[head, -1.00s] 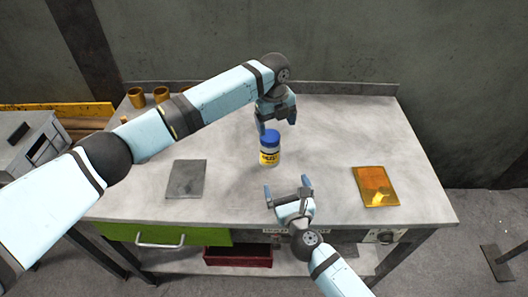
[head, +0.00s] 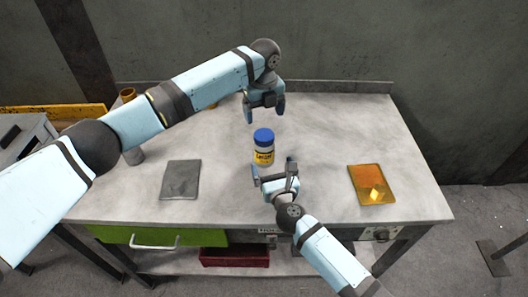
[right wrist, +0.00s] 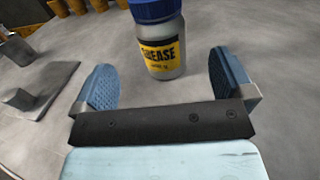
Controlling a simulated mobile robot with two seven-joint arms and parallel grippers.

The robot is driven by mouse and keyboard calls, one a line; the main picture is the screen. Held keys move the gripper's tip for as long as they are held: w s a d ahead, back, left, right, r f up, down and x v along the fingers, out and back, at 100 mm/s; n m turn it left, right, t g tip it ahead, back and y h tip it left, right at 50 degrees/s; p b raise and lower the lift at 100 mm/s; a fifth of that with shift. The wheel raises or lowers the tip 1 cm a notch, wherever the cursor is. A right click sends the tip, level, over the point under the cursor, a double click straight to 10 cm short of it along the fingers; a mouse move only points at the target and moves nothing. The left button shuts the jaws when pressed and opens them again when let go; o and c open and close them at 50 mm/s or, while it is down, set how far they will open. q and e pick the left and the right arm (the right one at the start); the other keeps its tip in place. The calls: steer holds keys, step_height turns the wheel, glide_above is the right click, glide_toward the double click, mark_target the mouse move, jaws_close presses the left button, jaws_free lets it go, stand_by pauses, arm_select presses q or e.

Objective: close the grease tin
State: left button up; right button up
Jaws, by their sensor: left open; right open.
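The grease tin (head: 264,156) stands upright near the middle of the table. It has a grey body, a yellow and black label and a blue lid (head: 263,136) on top. In the right wrist view the tin (right wrist: 162,48) stands just beyond and between my right fingers. My right gripper (head: 273,168) is open and low, close in front of the tin, apart from it. My left gripper (head: 265,112) is open and empty, pointing down above and behind the tin. Whether the lid is fully seated cannot be told.
A grey plate (head: 181,179) lies left of the tin and an orange tray (head: 373,185) lies to the right. A brass cup (head: 128,94) stands at the back left. The table (head: 335,130) is clear between the tin and the orange tray.

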mark_target(267, 152)
steer(key=x, duration=0.8)
steer(key=shift+w, duration=0.1)
